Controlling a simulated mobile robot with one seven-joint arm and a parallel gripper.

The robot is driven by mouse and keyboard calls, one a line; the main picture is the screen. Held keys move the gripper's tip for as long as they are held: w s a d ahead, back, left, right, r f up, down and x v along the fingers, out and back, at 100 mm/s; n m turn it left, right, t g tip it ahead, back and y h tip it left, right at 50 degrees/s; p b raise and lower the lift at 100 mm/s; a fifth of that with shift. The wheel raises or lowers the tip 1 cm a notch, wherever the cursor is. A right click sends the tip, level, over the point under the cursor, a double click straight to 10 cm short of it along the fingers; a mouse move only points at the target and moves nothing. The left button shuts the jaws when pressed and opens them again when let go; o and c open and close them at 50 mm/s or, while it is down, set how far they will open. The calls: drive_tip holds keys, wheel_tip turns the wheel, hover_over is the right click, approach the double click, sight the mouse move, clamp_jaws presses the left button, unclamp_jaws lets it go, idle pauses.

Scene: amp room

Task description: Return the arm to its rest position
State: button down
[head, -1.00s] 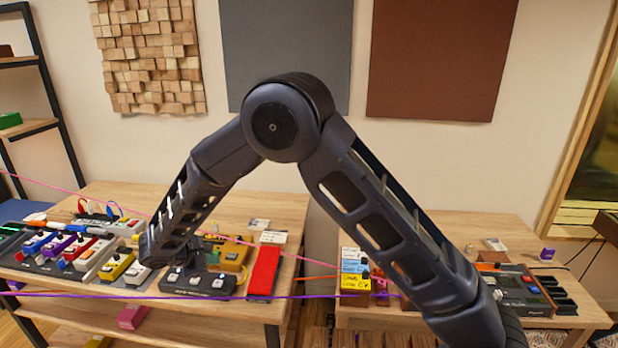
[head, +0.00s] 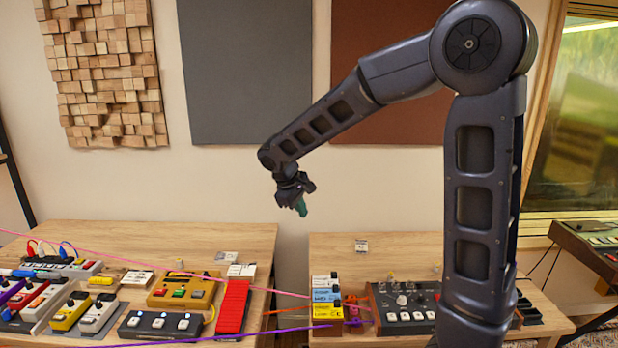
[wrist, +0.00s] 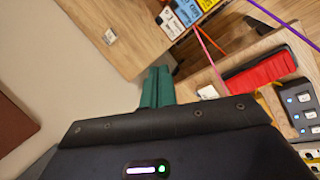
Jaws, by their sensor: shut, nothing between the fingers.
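My gripper (head: 301,206) hangs in the air in front of the wall, above the gap between the two wooden tables. Its green fingers are together and hold nothing. In the wrist view the green fingers (wrist: 157,88) also show close together, with table and wall beyond them. My arm is raised and bent, with its elbow high at the upper right of the head view.
The left table (head: 120,232) holds several pedals, a yellow-brown unit (head: 185,291) and a red strip (head: 233,306). The right table (head: 420,250) holds stacked small boxes (head: 326,296) and a dark device (head: 405,305). Pink and purple cables (head: 250,332) cross low in front.

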drive_tip(key=s+d+r+m+y, duration=0.1)
drive_tip(key=s+d+r+m, duration=0.2)
drive_tip(key=d, duration=0.5)
drive_tip(key=s+d+r+m+y, duration=0.1)
drive_tip(key=s+d+m, duration=0.25)
drive_tip(key=d, duration=0.55)
drive_tip(key=s+d+r+m+y, duration=0.1)
drive_tip(key=s+d+r+m, duration=0.15)
drive_tip(key=s+d, duration=0.4)
drive_tip(key=s+d+m+t, duration=0.1)
drive_tip(key=s+d+m, duration=0.1)
drive_tip(key=s+d, duration=0.3)
drive_tip(key=shift+s+d+f+m+y, duration=0.3)
drive_tip(key=shift+s+d+f+m, duration=0.1)
drive_tip(key=shift+d, duration=0.45)
